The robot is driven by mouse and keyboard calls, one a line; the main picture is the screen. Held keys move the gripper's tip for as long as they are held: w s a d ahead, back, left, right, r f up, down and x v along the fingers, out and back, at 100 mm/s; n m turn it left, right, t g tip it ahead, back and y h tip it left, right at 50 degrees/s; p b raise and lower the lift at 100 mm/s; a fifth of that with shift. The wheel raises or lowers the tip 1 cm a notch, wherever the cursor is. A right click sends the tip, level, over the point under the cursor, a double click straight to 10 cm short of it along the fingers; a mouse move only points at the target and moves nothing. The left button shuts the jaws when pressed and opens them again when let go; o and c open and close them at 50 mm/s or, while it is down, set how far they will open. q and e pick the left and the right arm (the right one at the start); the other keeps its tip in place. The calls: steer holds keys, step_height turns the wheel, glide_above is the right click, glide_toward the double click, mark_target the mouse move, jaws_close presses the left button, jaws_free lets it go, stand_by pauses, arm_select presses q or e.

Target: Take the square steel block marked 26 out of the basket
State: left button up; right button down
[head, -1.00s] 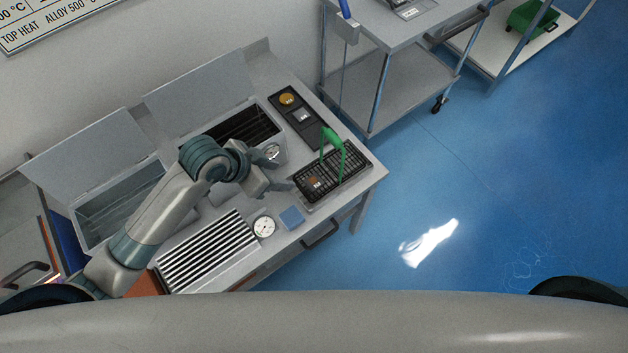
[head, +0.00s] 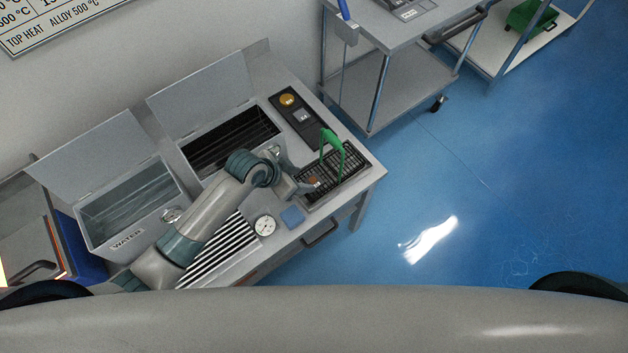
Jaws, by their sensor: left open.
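The black wire basket (head: 345,168) with a green handle (head: 331,141) stands at the right end of the grey bench. A small copper-brown block (head: 314,181) shows at the basket's left end, partly covered by my gripper; its marking is too small to read. My left gripper (head: 311,184) is open at the basket's left end, with its fingertips over or beside this block. I cannot tell whether the fingers touch it. No square steel block marked 26 can be made out in the basket. My right gripper is not in view.
A dark tray (head: 298,115) holding a round brass block and a square steel block lies behind the basket. Two open-lidded tanks, one marked WATER (head: 128,239), a slotted rack (head: 222,250), a dial gauge (head: 265,225) and a blue pad (head: 292,217) are nearby. A trolley (head: 385,95) stands behind.

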mark_target(314, 182)
arm_select(q)
steer(key=shift+d, duration=0.1)
steer(key=shift+w+d+f+p, duration=0.15)
steer(key=shift+d+f+p, duration=0.15)
steer(key=shift+f+p, duration=0.1)
steer(key=x, duration=0.2)
steer(key=shift+w+d+f+p, duration=0.1)
steer(key=shift+d+f+p, duration=0.15)
steer(key=shift+p, duration=0.15)
steer(key=shift+w+d+f, duration=0.2)
steer(key=shift+d+f, duration=0.05)
steer(key=shift+f, duration=0.35)
steer(key=c, duration=1)
